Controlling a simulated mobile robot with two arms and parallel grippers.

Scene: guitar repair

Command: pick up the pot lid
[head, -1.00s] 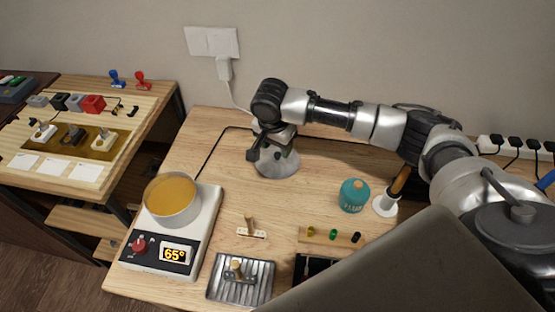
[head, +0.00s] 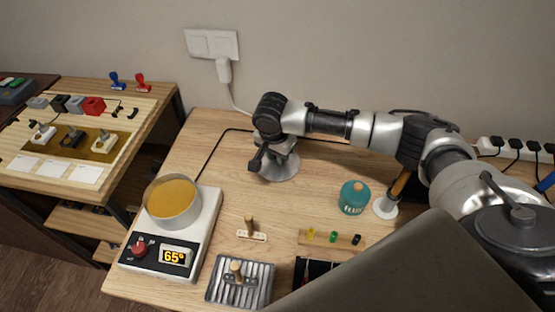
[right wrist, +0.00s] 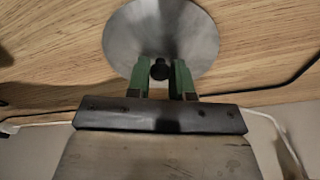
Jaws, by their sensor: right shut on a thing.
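The pot lid (head: 287,173) is a round grey metal disc with a small dark knob, at the back of the wooden table. My right gripper (head: 268,153) is at the lid, partly hiding it. In the right wrist view, the green fingers (right wrist: 160,76) are shut on the knob, with the lid (right wrist: 190,35) beyond them over the wood. I cannot tell whether the lid touches the table. The open pot (head: 172,218) holds amber liquid and stands on a white hot plate (head: 205,228) reading 65°. My left gripper is not in view.
A teal canister (head: 353,197) and a wooden-handled tool in a white stand (head: 386,207) are to the right. A ribbed metal tray (head: 262,291) lies in front. A cable runs behind the hot plate. The wood between pot and lid is mostly clear.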

